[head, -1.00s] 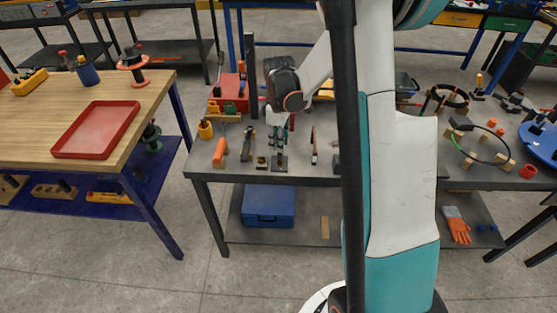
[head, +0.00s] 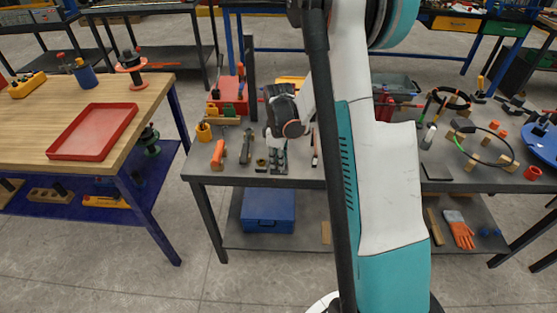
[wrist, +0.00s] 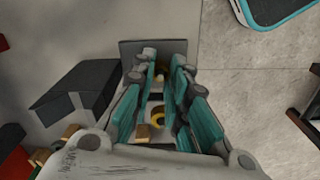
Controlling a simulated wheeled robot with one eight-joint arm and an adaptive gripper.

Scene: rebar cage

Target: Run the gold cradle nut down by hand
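My gripper (head: 277,165) points down over a small grey plate (wrist: 128,50) at the front edge of the dark workbench. In the wrist view its teal-padded fingers (wrist: 165,66) stand apart, with their tips over the plate. A small brownish-gold part (wrist: 162,73) shows between the tips, likely the cradle nut; I cannot tell whether the fingers touch it. A separate gold ring (wrist: 158,115) lies lower between the fingers in the picture, beside a small tan block (wrist: 143,131). The cradle's stem is mostly hidden by the fingers.
An orange-handled tool (head: 218,154) and a dark tool (head: 247,146) lie left of my gripper. A slim red-and-dark tool (head: 314,148) lies close to its right. A dark grey block (wrist: 75,92) stands beside the fingers. A red tray (head: 94,131) is on the wooden table.

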